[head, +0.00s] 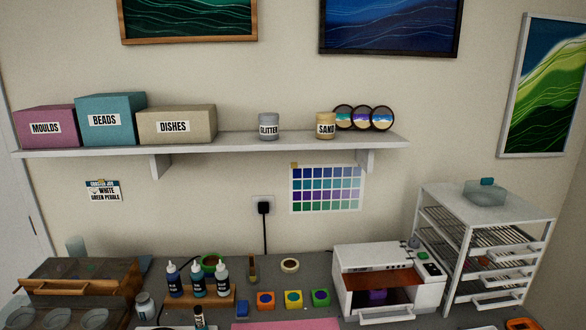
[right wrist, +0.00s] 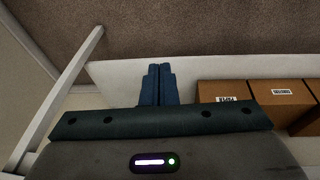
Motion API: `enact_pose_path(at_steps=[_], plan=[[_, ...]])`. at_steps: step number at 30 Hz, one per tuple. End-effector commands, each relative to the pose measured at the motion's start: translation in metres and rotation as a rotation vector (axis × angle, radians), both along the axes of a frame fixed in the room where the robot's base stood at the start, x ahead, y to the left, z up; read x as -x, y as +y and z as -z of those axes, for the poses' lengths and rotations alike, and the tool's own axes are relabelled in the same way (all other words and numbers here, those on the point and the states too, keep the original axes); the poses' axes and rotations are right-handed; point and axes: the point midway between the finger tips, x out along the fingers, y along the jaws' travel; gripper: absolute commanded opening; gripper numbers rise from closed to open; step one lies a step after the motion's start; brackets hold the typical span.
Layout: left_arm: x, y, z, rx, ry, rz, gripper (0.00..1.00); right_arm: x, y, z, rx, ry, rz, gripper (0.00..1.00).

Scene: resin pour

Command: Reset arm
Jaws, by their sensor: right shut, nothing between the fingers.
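My right gripper (right wrist: 157,86) shows in the right wrist view, with its two dark blue fingers pressed together and nothing between them. It is apart from the cardboard boxes to its right in that view. Neither of my grippers shows in the head view, and my left gripper is not seen in either view.
In the head view a grey worktop (head: 330,262) carries dye bottles (head: 198,281), a wooden-lidded case (head: 80,280), small colour pots (head: 293,299) and a white oven-like box (head: 388,282). A drying rack (head: 485,240) stands right. Cardboard boxes (right wrist: 232,93) show in the wrist view.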

Motion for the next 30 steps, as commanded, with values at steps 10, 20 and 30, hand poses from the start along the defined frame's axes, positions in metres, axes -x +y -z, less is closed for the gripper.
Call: enact_pose_path(at_steps=[10,20,30], plan=[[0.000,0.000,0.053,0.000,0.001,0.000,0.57,0.055,-0.016,0.231,-0.004,0.076,0.021,0.00],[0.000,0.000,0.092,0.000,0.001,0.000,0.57,0.160,-0.023,0.378,-0.011,0.133,0.036,0.00],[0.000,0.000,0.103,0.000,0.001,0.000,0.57,0.212,-0.024,0.416,-0.013,0.154,0.041,0.00]])
